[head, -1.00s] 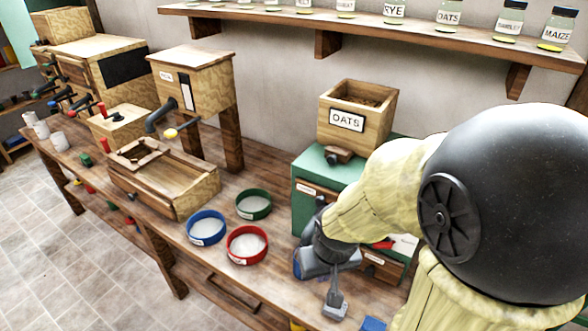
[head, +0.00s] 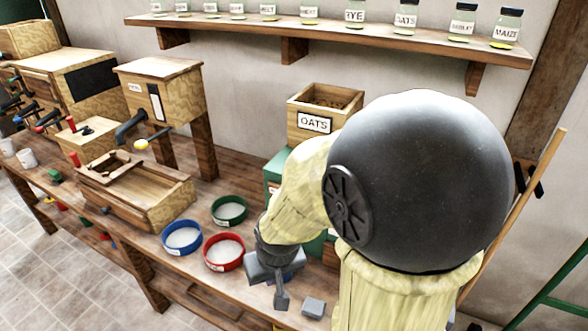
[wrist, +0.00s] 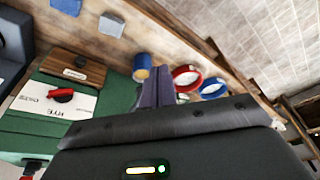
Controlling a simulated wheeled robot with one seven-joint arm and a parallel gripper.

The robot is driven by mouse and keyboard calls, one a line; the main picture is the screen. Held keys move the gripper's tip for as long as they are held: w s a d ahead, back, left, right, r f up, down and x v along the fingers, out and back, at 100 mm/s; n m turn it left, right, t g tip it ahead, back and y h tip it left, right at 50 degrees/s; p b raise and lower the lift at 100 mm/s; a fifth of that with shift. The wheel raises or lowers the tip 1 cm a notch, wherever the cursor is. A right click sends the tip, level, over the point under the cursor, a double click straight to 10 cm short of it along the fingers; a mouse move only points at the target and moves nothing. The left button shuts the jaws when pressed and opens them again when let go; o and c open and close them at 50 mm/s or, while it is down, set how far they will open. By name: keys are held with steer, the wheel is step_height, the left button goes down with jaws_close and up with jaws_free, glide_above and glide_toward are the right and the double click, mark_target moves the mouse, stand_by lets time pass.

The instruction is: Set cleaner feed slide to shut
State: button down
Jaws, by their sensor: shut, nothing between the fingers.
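The green machine (head: 276,170) carries a wooden hopper (head: 328,125) labelled OATS. My arm hides most of the machine in the head view. In the wrist view its green body (wrist: 30,123) shows a wooden front with a small label (wrist: 75,73) and a red knob (wrist: 60,96) on a white plate. I cannot pick out the cleaner feed slide for certain. My gripper (head: 280,300) is shut and empty over the bench in front of the machine. Its fingers show together in the wrist view (wrist: 157,82), apart from the knob.
Blue (head: 182,238), red (head: 224,252) and green (head: 229,210) round sieves stand left of my gripper. A grey block (head: 313,307) lies to its right. A wooden trough (head: 150,200) stands further left. A shelf of jars (head: 340,33) runs above.

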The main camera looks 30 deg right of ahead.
steer(key=w+m+t+h, duration=0.3)
steer(key=w+m+t, duration=0.3)
steer(key=w+m, duration=0.95)
steer(key=w+d+r+m+h, duration=0.1)
steer(key=d+r+m+h, duration=0.2)
steer(key=m+h, duration=0.3)
steer(key=w+d+r+m+t+h, duration=0.1)
steer(key=d+r+m+h, duration=0.2)
steer(key=m+h, duration=0.2)
steer(key=shift+w+d+m+h+p, duration=0.25)
steer(key=shift+m+h+p, duration=0.2)
steer(key=shift+m, duration=0.5)
steer(key=shift+d, duration=0.1)
steer(key=p+x, duration=0.5)
steer(key=x, duration=0.7)
steer(key=shift+w+d, duration=0.2)
steer(key=shift+w, duration=0.1)
steer(key=shift+w+d+f+p, duration=0.15)
steer(key=shift+w+d+p, duration=0.2)
steer(key=shift+d, duration=0.15)
